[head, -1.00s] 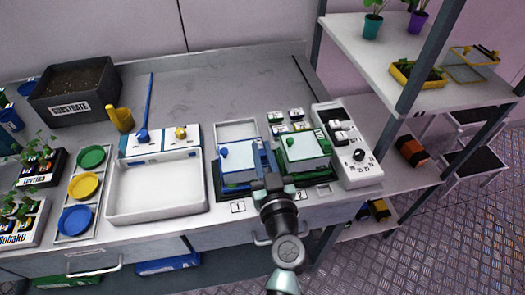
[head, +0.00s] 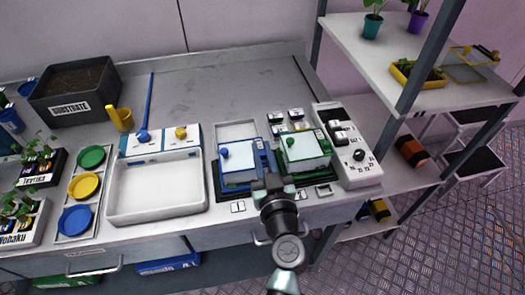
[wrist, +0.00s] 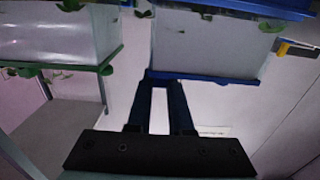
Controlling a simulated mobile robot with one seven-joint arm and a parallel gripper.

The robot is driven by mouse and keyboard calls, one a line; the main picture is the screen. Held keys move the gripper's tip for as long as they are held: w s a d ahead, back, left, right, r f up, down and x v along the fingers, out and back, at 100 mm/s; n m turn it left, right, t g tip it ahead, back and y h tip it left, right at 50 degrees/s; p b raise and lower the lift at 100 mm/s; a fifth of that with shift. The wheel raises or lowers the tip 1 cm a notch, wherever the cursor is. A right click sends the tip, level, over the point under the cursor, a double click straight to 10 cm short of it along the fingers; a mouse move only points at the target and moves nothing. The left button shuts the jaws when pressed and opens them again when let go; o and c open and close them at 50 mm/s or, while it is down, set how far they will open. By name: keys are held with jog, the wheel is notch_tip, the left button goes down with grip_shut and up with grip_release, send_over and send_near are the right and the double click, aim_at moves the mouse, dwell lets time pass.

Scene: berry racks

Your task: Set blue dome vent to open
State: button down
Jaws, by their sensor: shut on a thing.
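The blue dome (head: 240,162) is a clear-walled box with a white top, a blue frame and a round blue knob (head: 225,153). It stands at the front of the bench, upright, left of the green dome (head: 303,150). My gripper (head: 272,182) is at the blue dome's front right corner, close to the green dome. In the wrist view the fingers (wrist: 163,82) reach the blue dome's blue rim (wrist: 205,78) and are shut on a blue part there. The fingers hide that part, so its exact shape and the vent's setting cannot be told.
The green dome (wrist: 60,40) is close beside the gripper in the wrist view. A white control panel (head: 350,150) stands right of the domes, and a shelf rack (head: 400,45) beyond it. A white tray (head: 155,190) lies to the left.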

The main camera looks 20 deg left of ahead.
aim_at(259, 146)
jog(key=b+x, duration=0.2)
jog(key=x, duration=0.1)
jog(key=shift+f, duration=0.15)
jog(key=shift+w+a, duration=0.2)
jog(key=shift+w, duration=0.15)
jog(key=c, duration=0.8)
grip_release()
jog(key=shift+s, duration=0.1)
